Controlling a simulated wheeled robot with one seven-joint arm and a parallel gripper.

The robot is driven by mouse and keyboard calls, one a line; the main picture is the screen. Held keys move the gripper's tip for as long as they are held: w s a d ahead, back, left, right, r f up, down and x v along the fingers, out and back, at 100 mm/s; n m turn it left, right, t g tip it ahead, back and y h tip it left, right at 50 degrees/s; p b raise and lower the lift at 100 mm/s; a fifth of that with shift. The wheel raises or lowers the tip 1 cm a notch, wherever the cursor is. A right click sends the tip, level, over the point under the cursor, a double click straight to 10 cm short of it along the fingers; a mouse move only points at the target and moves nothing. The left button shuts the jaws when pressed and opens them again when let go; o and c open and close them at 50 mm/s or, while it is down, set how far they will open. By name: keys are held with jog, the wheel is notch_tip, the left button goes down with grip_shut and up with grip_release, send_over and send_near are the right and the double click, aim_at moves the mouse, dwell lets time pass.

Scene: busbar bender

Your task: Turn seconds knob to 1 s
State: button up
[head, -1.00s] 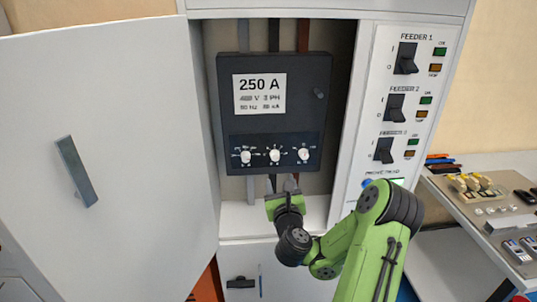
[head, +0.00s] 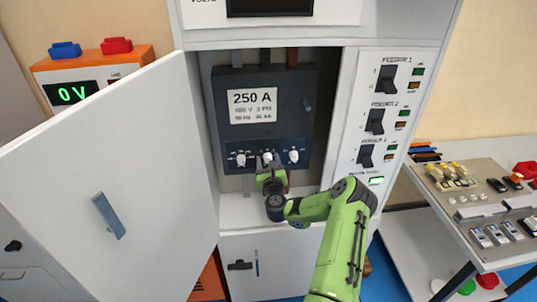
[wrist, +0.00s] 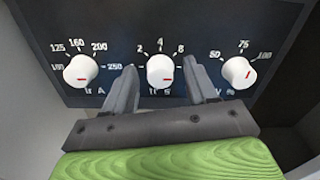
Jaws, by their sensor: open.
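A dark breaker panel (head: 262,129) marked 250 A carries a row of three white knobs. In the head view the middle knob (head: 267,158) is just above my gripper (head: 269,171), which partly covers the panel's lower edge.
The left knob (wrist: 81,71) and right knob (wrist: 238,73) flank the fingers closely. The open cabinet door (head: 110,170) stands at the left. Feeder switches (head: 375,120) line the right column. A bench (head: 470,215) with parts stands further right.

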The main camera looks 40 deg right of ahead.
jog(key=shift+w+d, duration=0.15)
jog(key=shift+w, duration=0.05)
jog(key=shift+f, duration=0.1)
jog(key=shift+c, duration=0.5)
jog(key=c, duration=1)
jog(key=shift+o, duration=0.2)
